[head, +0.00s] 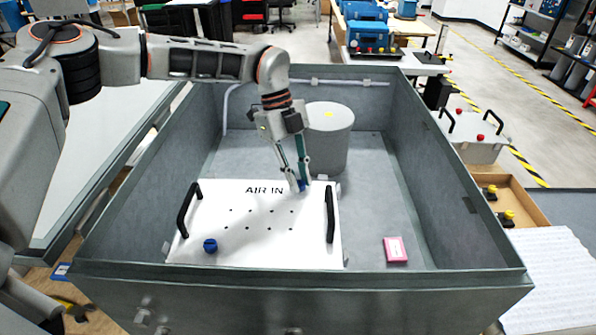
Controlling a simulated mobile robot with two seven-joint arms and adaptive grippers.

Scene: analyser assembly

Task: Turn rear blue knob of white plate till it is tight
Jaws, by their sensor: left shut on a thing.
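The white plate (262,225) marked "AIR IN" lies inside a grey open box, with a black handle at each side. Its rear blue knob (303,186) is near the plate's far right corner and mostly hidden by my fingers. My left gripper (300,185) reaches down from above and is shut on this rear knob. A second blue knob (210,246) stands at the plate's front left corner, clear of the gripper. How tight either knob is cannot be told. My right gripper is not in view.
Grey box walls (440,185) surround the plate. A grey cylinder (330,135) stands just behind the gripper. A pink box (396,250) lies on the box floor at right. The floor right of the plate is otherwise clear. A white panel with red knobs (475,140) sits outside at right.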

